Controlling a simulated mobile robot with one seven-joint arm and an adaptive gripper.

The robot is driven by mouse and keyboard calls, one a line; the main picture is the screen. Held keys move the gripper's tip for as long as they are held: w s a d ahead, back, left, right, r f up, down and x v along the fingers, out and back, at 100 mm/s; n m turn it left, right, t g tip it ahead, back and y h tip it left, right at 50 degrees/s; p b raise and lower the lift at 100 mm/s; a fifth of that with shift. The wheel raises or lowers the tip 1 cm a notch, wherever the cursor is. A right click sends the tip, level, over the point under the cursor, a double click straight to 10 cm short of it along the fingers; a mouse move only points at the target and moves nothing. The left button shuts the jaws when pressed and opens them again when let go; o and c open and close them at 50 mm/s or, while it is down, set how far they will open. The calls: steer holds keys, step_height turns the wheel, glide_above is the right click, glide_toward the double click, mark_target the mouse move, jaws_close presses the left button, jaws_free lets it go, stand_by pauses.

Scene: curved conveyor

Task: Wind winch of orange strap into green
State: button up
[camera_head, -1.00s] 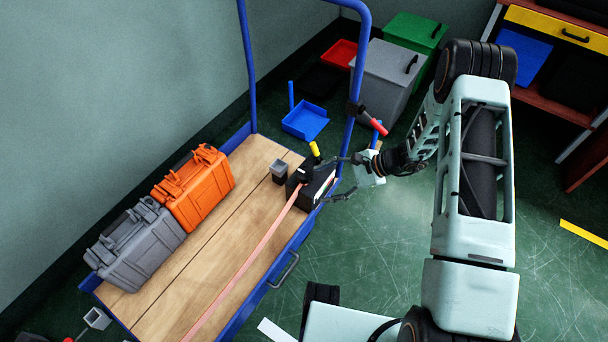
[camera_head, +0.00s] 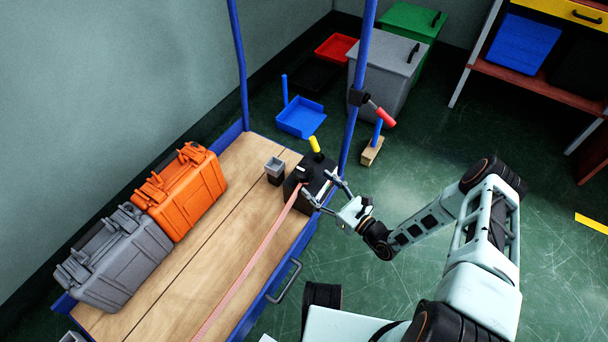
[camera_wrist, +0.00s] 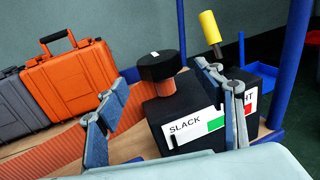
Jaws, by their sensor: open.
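The winch is a black box (camera_head: 318,178) at the cart's right edge. In the wrist view, the winch (camera_wrist: 200,110) has a black knob (camera_wrist: 163,66) on an orange post and a white gauge (camera_wrist: 190,129) marked SLACK at left, with green and red patches to the right. A small dark mark shows near the SLACK end. The orange strap (camera_head: 254,257) runs from the winch along the cart deck; it also shows in the wrist view (camera_wrist: 50,152). My gripper (camera_head: 319,188) is open, its fingers reaching towards the winch; in the wrist view the knob appears between the fingers (camera_wrist: 162,80), apparently untouched.
A yellow-handled lever (camera_wrist: 210,28) stands behind the winch, close to a finger in the picture. An orange case (camera_head: 185,195) and grey case (camera_head: 115,258) sit on the deck's left.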

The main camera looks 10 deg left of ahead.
mark_target(304, 173)
steer(key=b+x, duration=0.1)
steer(key=x, duration=0.6)
steer(key=shift+b, duration=0.3)
steer(key=c, duration=1.2)
steer(key=shift+s, duration=0.1)
steer(key=shift+m+t+h+p, duration=0.4)
steer(key=shift+t+p, duration=0.1)
steer(key=shift+p, duration=0.05)
